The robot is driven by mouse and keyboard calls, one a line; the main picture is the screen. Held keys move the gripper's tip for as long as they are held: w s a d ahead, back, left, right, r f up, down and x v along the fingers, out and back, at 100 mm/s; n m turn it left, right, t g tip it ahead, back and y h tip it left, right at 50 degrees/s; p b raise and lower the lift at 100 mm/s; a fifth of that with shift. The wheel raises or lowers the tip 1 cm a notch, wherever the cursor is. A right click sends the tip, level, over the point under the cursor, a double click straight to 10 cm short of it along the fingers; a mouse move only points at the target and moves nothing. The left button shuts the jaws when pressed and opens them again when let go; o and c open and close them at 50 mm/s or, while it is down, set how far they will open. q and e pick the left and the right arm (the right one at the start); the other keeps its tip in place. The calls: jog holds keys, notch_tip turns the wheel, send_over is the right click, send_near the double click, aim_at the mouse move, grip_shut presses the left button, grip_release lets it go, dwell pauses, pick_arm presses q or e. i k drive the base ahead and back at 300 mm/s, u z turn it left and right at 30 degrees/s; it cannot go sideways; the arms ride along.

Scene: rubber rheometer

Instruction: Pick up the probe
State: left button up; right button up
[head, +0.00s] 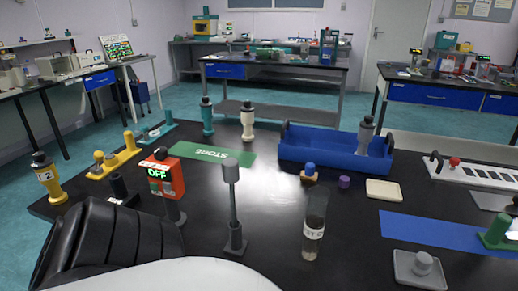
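No part is labelled as the probe, and I cannot tell for sure which thing it is. A grey upright rod with a thick cylindrical head (232,205) stands on a small dark base near the middle front of the black table. Other upright knobbed pieces are a teal one (207,118), a cream one (247,121), a grey one (365,137) in the blue tray (322,153), and a yellow one (48,180) at the left edge. A black ribbed part, apparently my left arm, fills the lower left. Neither gripper's fingers show.
A red and green sign reading OFF (163,178) stands on a post beside the black arm part. A clear labelled vial (314,228) stands right of the rod. A green mat (213,154) lies behind, a blue strip (430,234) and grey dish (420,270) at right.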

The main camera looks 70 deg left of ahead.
aim_at(230, 166)
jog(key=u, duration=2.35)
jog(key=k, duration=0.35)
jog(key=u, duration=0.9)
